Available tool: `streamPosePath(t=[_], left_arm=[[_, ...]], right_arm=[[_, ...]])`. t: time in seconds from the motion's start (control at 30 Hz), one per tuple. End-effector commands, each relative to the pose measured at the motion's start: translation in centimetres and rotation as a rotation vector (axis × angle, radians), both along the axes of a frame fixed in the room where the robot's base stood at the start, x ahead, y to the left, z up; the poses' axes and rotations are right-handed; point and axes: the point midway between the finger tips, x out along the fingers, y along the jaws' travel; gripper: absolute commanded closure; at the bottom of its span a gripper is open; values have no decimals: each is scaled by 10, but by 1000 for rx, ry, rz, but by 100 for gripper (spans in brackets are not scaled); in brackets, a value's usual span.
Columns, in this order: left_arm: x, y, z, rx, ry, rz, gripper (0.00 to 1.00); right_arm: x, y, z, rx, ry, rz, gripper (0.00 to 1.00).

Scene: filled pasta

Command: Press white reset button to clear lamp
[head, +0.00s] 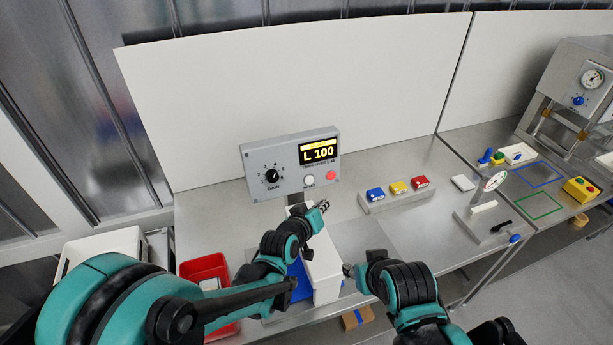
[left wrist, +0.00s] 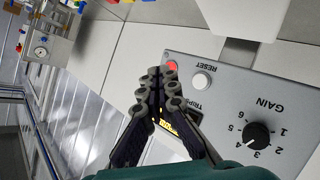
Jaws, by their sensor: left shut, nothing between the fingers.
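The grey control box (head: 290,165) carries the white reset button (head: 309,181), with a red lamp (head: 331,176) to its right, a black gain knob (head: 271,176) and a lit yellow display (head: 318,152) reading L 100. My left gripper (head: 323,205) is shut and empty, just below the button and lamp in the head view. In the left wrist view the box appears upside down. There the shut fingertips (left wrist: 163,73) overlap the edge of the red lamp (left wrist: 171,66), and the white button (left wrist: 201,80) is clear to their right. I see no contact with the button. My right gripper (head: 348,270) is small and its jaws are unclear.
A white box (head: 325,268) stands below the control box, between my arms. A red bin (head: 205,268) is at the left. A grey block with blue, yellow and red blocks (head: 398,188) sits to the right. A dial gauge stand (head: 494,180) stands farther right.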

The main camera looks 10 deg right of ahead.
Motion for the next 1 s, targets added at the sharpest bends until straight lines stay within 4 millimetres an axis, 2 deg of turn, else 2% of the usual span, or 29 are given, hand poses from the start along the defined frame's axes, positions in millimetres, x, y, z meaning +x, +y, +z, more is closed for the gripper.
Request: streamPosePath(t=[0.37,0.8,1.0], left_arm=[[6,2,-1,1,1,1,100],[62,13,-11,2,0,2,100],[79,16,-15,2,2,2,100]], right_arm=[[0,0,-1,0,0,0,60],[0,0,-2,0,0,0,60],[0,0,-9,0,0,0,60]])
